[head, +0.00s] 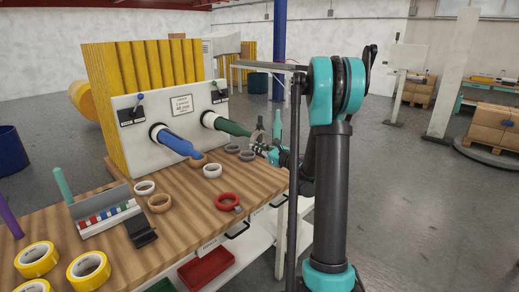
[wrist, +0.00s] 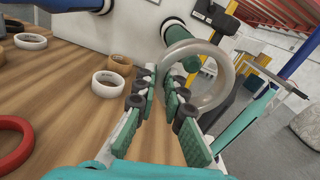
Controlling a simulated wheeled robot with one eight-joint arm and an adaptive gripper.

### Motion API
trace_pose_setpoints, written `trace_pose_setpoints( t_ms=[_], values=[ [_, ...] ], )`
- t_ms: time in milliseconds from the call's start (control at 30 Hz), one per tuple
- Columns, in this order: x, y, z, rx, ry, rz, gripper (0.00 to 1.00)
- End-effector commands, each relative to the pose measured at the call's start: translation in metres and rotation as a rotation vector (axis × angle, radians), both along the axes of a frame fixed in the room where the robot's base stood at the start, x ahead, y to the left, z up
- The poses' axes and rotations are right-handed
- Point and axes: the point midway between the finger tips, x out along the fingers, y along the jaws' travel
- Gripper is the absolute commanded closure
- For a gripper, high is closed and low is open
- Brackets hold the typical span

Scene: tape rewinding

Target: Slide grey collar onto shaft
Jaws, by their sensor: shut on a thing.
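My gripper (wrist: 172,90) is shut on a grey collar (wrist: 229,75), a wide ring standing up between the fingertips. In the head view my gripper (head: 266,150) is beside the free end of the green shaft (head: 232,127). The green shaft (wrist: 174,32) sticks out of the white panel, and its end shows through the ring's opening in the wrist view. I cannot tell whether the collar is around the tip or just in front of it. A blue shaft (head: 180,144) stands to the left on the same panel.
The white panel (head: 140,105) stands behind. Open floor lies to the right.

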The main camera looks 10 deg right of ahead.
Motion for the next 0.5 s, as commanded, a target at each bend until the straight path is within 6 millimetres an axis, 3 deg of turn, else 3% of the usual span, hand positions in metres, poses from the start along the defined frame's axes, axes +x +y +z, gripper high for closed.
trace_pose_setpoints(
  t_ms=[500],
  values=[
    [0.038,0.028,0.000,0.000,0.000,0.002,1.00]
  ],
)
